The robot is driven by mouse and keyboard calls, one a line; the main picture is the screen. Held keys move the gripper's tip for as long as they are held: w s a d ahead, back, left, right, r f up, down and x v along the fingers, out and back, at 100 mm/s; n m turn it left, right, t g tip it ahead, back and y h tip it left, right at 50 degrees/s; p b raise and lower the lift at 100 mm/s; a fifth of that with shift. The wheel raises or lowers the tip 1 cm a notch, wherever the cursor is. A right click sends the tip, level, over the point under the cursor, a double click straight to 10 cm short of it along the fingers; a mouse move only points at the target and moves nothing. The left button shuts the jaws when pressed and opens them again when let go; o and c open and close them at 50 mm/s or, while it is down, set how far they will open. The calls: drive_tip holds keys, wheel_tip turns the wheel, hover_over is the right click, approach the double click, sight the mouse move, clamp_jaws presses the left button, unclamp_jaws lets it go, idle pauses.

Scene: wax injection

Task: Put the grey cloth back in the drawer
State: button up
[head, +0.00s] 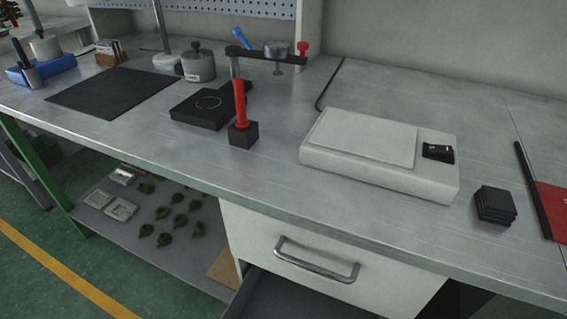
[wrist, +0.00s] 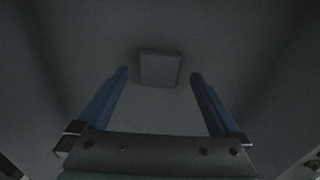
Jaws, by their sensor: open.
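My gripper (wrist: 160,74) shows in the wrist view with its two blue fingers apart and nothing between them in contact. A small grey square (wrist: 160,68) with rounded corners lies on a dark grey surface ahead of the fingertips; it looks like the folded grey cloth. The dark surface has side walls and looks like the inside of a drawer. In the head view an open drawer (head: 290,301) shows its dark inside at the bottom edge, below a shut white drawer front with a handle (head: 316,262). My gripper and the cloth are not visible in the head view.
The bench carries a white scale-like box (head: 375,150), a stack of black squares (head: 494,205), a black clamp stand with a red post (head: 240,105) and a black mat (head: 112,92). A lower shelf (head: 150,240) holds several green pieces. The bench's front edge overhangs the drawers.

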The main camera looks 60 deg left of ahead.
wheel_tip(320, 180, up, 10)
drive_tip(key=p, duration=0.3)
drive_tip(key=shift+f+p, duration=0.15)
drive_tip(key=shift+p, duration=0.25)
